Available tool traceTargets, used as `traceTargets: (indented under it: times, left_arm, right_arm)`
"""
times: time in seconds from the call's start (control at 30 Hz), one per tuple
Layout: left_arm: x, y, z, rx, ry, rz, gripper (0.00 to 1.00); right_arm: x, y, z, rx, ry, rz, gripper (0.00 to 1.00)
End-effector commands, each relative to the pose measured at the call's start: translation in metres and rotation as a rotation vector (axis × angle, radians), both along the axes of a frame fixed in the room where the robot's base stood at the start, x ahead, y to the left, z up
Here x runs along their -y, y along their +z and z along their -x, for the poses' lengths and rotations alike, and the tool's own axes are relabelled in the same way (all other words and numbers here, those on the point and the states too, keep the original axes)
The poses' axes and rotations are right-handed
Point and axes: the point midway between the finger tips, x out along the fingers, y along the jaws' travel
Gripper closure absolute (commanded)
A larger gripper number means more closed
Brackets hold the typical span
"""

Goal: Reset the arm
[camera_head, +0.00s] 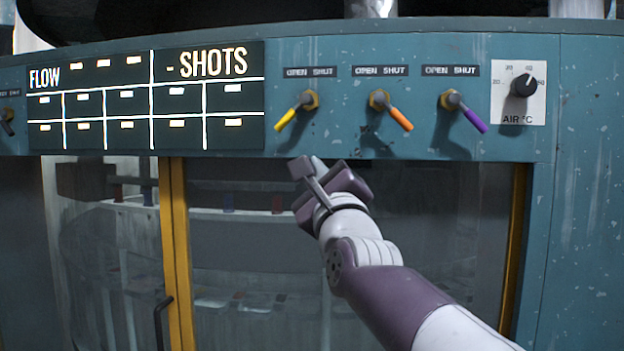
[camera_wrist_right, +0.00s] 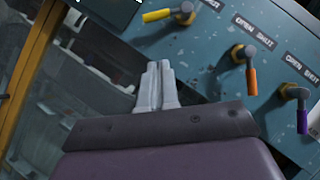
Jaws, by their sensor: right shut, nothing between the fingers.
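My right gripper (camera_head: 306,170) is in front of the cabinet, just below the yellow lever (camera_head: 285,119), and apart from it as far as I can tell. In the right wrist view its fingers (camera_wrist_right: 155,82) are together with nothing between them. The yellow lever tilts down and left; it also shows in the right wrist view (camera_wrist_right: 160,15). The orange lever (camera_head: 399,117) and the purple lever (camera_head: 473,118) tilt down and right. Each lever sits under an "OPEN SHUT" label. My left gripper is not in view.
A dark display (camera_head: 160,100) reading "FLOW" and "SHOTS" is at the left of the teal panel. A black dial (camera_head: 523,85) marked "AIR °C" is at the right. Glass doors with a yellow frame (camera_head: 176,250) and a dark handle (camera_head: 160,320) lie below.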

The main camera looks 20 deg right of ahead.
Motion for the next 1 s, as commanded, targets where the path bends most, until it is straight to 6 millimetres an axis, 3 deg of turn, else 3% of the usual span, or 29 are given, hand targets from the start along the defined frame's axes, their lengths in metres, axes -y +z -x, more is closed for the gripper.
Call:
traceTargets:
  times: [0.23, 0.33, 0.37, 0.5, 0.63, 0.7, 0.8, 0.9, 1.0]
  left_arm:
    - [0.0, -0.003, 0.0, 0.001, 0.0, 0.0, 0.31]
    - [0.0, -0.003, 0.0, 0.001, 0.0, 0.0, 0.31]
    - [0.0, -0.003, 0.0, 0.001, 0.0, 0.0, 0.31]
    - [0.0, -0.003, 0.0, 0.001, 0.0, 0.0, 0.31]
    - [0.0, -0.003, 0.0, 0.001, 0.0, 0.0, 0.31]
    - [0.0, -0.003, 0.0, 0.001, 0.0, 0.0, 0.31]
    - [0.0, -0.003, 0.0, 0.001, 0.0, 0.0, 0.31]
    - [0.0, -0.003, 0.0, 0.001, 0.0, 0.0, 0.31]
    - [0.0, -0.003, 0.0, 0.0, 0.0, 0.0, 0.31]
  right_arm:
    - [-0.001, -0.002, 0.006, -0.01, -0.02, 0.047, 1.0]
    - [-0.004, -0.021, -0.002, -0.112, -0.098, 0.293, 1.0]
    - [-0.005, -0.042, -0.008, -0.185, -0.122, 0.417, 1.0]
    - [-0.015, -0.186, -0.025, -0.583, -0.081, 1.059, 1.0]
    - [-0.023, -0.322, 0.0, -0.836, 0.168, 1.563, 1.0]
    - [-0.027, -0.389, 0.03, -0.919, 0.369, 1.795, 1.0]
    - [-0.03, -0.469, 0.087, -0.97, 0.704, 2.045, 1.0]
    - [-0.032, -0.524, 0.146, -0.977, 1.009, 2.166, 1.0]
    - [-0.033, -0.554, 0.19, -0.999, 1.204, 2.173, 1.0]
